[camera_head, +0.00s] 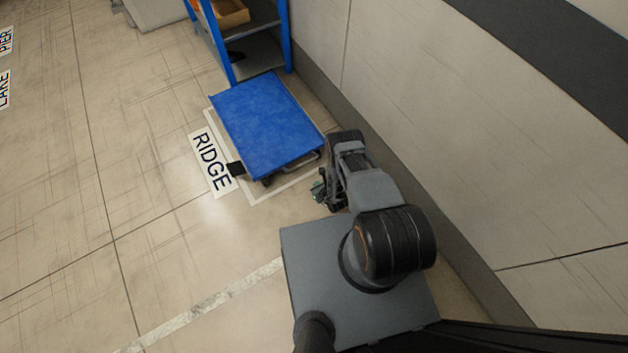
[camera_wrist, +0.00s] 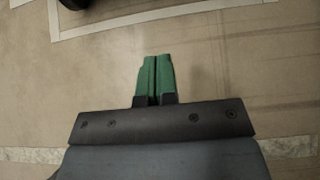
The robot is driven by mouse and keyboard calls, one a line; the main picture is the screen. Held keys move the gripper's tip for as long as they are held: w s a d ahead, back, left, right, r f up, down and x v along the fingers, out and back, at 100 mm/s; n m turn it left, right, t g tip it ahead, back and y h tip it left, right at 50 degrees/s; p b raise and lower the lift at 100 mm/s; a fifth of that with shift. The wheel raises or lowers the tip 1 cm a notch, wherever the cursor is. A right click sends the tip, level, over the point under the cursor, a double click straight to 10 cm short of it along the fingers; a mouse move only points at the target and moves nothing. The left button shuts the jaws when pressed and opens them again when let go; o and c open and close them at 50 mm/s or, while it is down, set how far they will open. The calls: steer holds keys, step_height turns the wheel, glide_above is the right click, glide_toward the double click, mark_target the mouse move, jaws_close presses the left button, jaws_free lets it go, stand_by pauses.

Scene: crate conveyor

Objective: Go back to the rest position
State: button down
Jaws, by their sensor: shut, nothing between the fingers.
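My gripper shows in the wrist view, with its two green fingers (camera_wrist: 155,72) together and nothing between them. It points down over bare floor. In the head view my gripper (camera_head: 319,191) is small and partly hidden by my folded arm, just right of the blue cart's near corner. It is apart from the cart.
A flat blue cart (camera_head: 262,122) stands inside a white floor outline beside the "RIDGE" floor label (camera_head: 211,163). A blue shelf rack (camera_head: 284,35) holding a cardboard box (camera_head: 230,14) stands behind it. A wall (camera_head: 440,130) runs close on the right.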

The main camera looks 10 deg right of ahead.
steer(key=shift+s+d, duration=0.2)
steer(key=shift+s, duration=0.4)
